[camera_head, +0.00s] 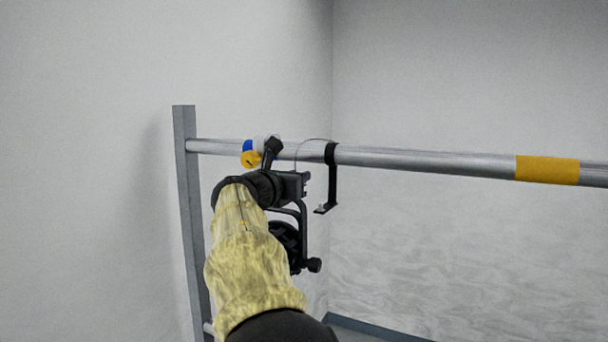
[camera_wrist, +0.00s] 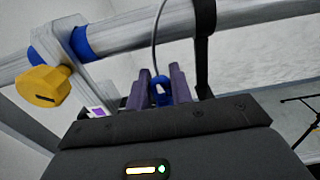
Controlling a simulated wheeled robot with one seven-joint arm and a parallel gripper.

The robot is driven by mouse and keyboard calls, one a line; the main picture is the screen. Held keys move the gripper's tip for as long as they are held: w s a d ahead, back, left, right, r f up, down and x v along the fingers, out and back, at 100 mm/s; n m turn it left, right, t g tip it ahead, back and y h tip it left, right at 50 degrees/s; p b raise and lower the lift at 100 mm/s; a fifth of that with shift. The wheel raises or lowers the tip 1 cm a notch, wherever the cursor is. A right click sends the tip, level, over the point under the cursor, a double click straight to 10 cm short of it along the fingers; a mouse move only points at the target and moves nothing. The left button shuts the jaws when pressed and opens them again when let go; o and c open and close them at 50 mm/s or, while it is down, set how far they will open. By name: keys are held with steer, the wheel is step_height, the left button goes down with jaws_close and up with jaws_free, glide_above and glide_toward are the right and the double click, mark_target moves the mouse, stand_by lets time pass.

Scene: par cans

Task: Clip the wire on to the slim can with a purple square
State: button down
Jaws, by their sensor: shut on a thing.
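My gripper (camera_wrist: 162,86) is shut on a small blue clip (camera_wrist: 161,97) between its two purple-grey fingers. A thin grey wire (camera_wrist: 155,45) rises from there towards the bar; in the head view the wire (camera_head: 311,140) arches over the bar. In the head view my gripper (camera_head: 304,182) is just below the bar, its fingertips hard to make out. A black can in its yoke (camera_head: 304,238) hangs under the bar, mostly hidden behind my arm. A purple square on a white label (camera_wrist: 97,112) shows left of my fingers in the wrist view, partly hidden.
The metal bar (camera_head: 430,160) runs across, with an orange-yellow band (camera_head: 547,170) at right and a grey post (camera_head: 185,200) at left. A yellow knob (camera_wrist: 42,86) and a blue band (camera_wrist: 80,43) are left of my gripper. A black hook-shaped bracket (camera_head: 332,180) hangs at right.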

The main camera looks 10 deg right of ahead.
steer(key=shift+w+a+p, duration=0.7)
steer(key=shift+a+p, duration=0.1)
steer(key=shift+a, duration=0.1)
steer(key=shift+w+a+p, duration=0.65)
steer(key=shift+a+p, duration=0.15)
steer(key=shift+a, duration=0.1)
steer(key=shift+f, duration=0.1)
steer(key=shift+f+b, duration=0.95)
steer(key=shift+f, duration=0.3)
stand_by(1.6)
steer(key=c, duration=1.2)
jaws_free()
steer(key=shift+o, duration=0.2)
